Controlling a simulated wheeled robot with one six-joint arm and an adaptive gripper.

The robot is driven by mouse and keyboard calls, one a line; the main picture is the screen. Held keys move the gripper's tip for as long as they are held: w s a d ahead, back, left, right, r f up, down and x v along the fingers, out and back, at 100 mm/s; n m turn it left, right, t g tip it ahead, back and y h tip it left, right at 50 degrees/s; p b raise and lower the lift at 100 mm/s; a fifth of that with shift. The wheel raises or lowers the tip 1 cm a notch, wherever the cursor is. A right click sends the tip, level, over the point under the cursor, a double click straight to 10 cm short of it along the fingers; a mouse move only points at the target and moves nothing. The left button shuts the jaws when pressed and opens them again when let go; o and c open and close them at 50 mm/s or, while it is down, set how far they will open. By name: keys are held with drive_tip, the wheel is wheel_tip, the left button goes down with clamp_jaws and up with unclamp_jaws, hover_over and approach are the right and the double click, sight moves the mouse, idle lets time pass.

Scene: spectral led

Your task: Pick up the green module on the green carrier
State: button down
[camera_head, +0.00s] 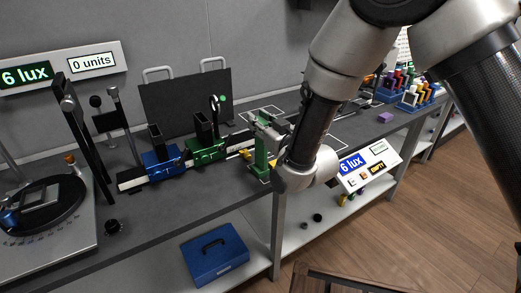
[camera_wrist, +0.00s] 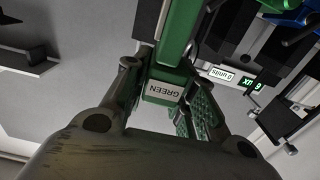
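A green part with a pale label reading GREEN (camera_wrist: 165,91) stands between the two fingers of my gripper (camera_wrist: 168,84) in the wrist view. The fingers lie on either side of it; I cannot tell whether both press on it. In the head view, a green upright piece (camera_head: 262,147) stands at the right end of the rail, close beside my wrist, which partly hides my fingers. A green carrier (camera_head: 207,152) with a black upright socket sits on the rail to its left. I cannot tell for certain which green piece is the module.
A blue carrier (camera_head: 161,160) sits left of the green one. A black panel (camera_head: 180,103) stands behind the rail. A display panel (camera_head: 368,167) is at the bench front. Racks of coloured parts (camera_head: 414,95) and a purple block (camera_head: 385,117) are farther right.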

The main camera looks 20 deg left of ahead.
idle(0.3)
wheel_tip(320, 180, up, 10)
idle(0.5)
idle(0.9)
